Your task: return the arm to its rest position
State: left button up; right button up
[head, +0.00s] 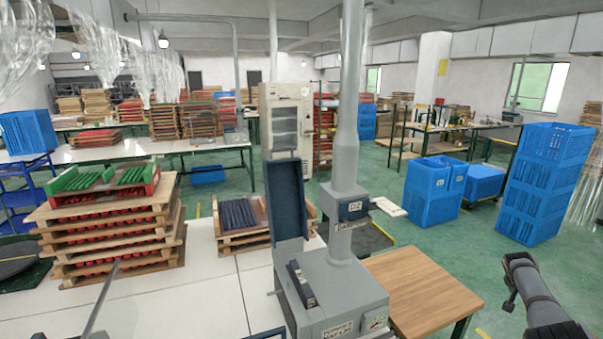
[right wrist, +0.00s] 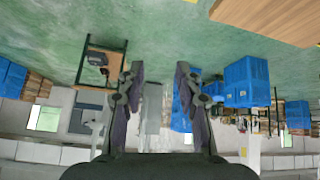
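My right arm comes in at the lower right of the head view, and its gripper (head: 512,280) hangs over the green floor, right of the wooden table. In the right wrist view, the right gripper (right wrist: 160,72) has its two dark fingers wide apart with nothing between them. That view is upside down, with floor at the top. At the lower left of the head view, a thin grey rod (head: 103,296) rises from the bottom edge. Dark parts show at its foot, perhaps my left gripper, but its fingers cannot be made out.
A grey machine (head: 336,290) with a raised lid and a tall pipe stands front centre. The wooden tabletop (head: 420,287) is beside it. Stacked wooden trays (head: 110,235) stand on the white table (head: 212,290) at left. Blue crates (head: 545,185) stand at right. Floor around my right gripper is clear.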

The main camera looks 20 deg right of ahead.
jog(key=s+f+n+t+h, duration=0.2)
jog(key=s+f+n, duration=1.4)
jog(key=s+n, duration=0.4)
jog(key=s+a+f+m+g+y, duration=0.15)
jog(key=s+a+f, duration=0.25)
jog(key=a+f, duration=0.75)
jog(key=s+a+f+m+y, duration=0.1)
jog(key=s+a+f+y, duration=0.25)
jog(key=a+f, duration=0.85)
jog(key=s+a+f+m+y, duration=0.1)
jog(key=a+f, duration=0.2)
jog(key=a, duration=0.8)
jog(key=s+a+f+y, duration=0.1)
jog(key=a+f+y, duration=0.1)
jog(key=a, duration=0.9)
jog(key=s+a+f+m+y, duration=0.1)
jog(key=s+a+f, duration=0.15)
jog(key=a, duration=0.75)
jog(key=f+b, duration=0.3)
jog(key=w+a+f+b, duration=0.1)
jog(key=f+b, duration=0.1)
jog(key=shift+f, duration=0.25)
